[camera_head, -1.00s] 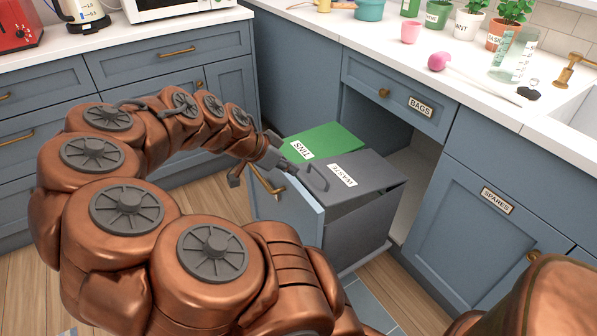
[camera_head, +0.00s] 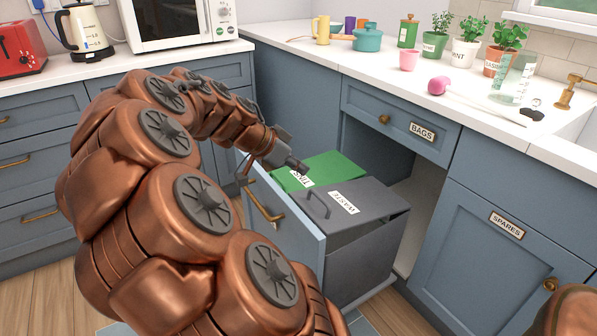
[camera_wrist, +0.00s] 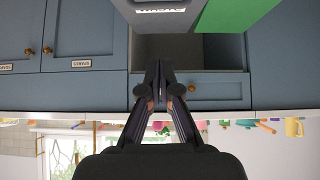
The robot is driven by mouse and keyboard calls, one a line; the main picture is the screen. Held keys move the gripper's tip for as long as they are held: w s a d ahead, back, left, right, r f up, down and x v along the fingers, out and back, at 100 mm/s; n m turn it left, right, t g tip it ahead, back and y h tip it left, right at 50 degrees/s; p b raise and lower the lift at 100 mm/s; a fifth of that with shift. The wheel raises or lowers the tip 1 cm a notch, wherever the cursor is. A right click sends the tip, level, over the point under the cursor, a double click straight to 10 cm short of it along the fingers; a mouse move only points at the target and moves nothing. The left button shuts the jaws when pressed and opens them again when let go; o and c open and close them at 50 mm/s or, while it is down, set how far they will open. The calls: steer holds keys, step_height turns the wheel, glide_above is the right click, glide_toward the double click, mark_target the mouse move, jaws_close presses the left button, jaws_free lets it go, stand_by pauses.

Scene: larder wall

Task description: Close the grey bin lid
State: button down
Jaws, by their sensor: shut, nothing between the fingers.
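The grey bin lid (camera_head: 367,203) is labelled WASTE and has a dark loop handle (camera_head: 318,205) on its left part. It sits on the grey bin (camera_head: 365,250) in the pulled-out drawer. A dark wedge-shaped gap shows under its right side, so it looks slightly raised there. My gripper (camera_head: 302,167) is shut and empty, above the bins and up and left of the handle; it appears apart from the lid. In the upside-down wrist view, the shut fingertips (camera_wrist: 159,70) show below the grey bin's edge.
A green lid labelled TINS (camera_head: 325,168) lies beside the grey one. The blue drawer front (camera_head: 290,225) with a brass handle (camera_head: 265,203) stands at the left. The BAGS drawer (camera_head: 395,118) and countertop are behind. A pink ladle (camera_head: 437,86) lies on the counter.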

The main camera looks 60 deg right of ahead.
steer(key=b, duration=0.1)
glide_above(315, 209)
step_height(315, 209, down, 6)
step_height(315, 209, down, 2)
steer(key=shift+b, duration=0.3)
steer(key=shift+f, duration=0.65)
